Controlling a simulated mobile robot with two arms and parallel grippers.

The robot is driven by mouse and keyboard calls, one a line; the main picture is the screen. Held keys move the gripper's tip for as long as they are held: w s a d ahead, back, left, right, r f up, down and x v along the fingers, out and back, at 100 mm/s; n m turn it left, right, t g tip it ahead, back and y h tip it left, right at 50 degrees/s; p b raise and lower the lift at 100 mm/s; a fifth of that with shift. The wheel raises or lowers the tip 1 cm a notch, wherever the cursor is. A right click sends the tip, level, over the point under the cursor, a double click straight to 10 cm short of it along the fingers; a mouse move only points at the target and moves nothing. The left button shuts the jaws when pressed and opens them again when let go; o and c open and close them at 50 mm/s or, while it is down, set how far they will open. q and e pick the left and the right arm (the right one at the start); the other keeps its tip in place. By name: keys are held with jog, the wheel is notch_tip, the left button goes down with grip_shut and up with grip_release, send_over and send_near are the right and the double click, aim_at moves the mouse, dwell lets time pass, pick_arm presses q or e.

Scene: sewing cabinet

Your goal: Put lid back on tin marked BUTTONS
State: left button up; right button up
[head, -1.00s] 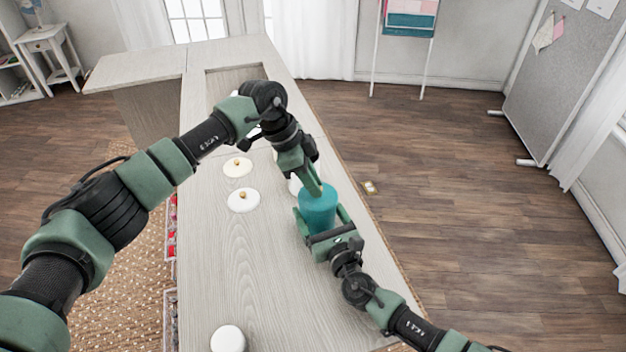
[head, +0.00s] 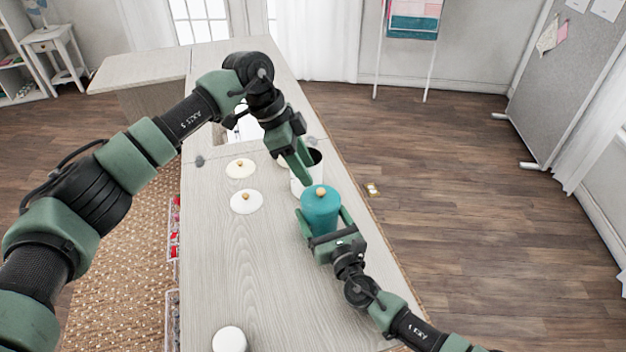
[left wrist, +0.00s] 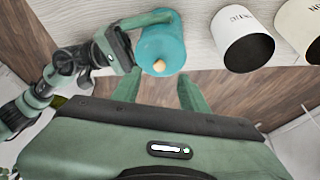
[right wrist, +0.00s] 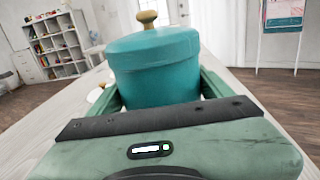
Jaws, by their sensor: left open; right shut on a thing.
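A teal tin (head: 321,217) stands upright on the table with a teal lid (head: 318,195) on top. The lid has a wooden knob and looks level in the right wrist view (right wrist: 152,44). My right gripper (head: 324,219) is shut around the tin's sides. My left gripper (head: 302,172) is open and empty, just behind and left of the lid, apart from it. Open white tins stand behind the teal one; a nearer one (left wrist: 246,42) and another (left wrist: 300,28) show in the left wrist view. Their labels are inverted or cut off; no BUTTONS marking is readable.
Two cream lids with knobs, one farther (head: 240,168) and one nearer (head: 246,202), lie left of the tins. A white round object (head: 229,340) is at the near end. The table's (head: 245,265) middle is clear; its right edge is close to the teal tin.

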aim_at(328, 227)
pick_arm(q)
jog(key=v, duration=0.5)
jog(key=shift+a+r, duration=0.1)
jog(key=shift+r, duration=0.15)
pick_arm(e)
jog(key=o, duration=2)
pick_arm(q)
jog(key=shift+f, duration=0.1)
pick_arm(e)
jog(key=v, duration=0.7)
jog(key=shift+s+d, duration=0.2)
jog(key=shift+s, duration=0.2)
jog(key=shift+f, duration=0.1)
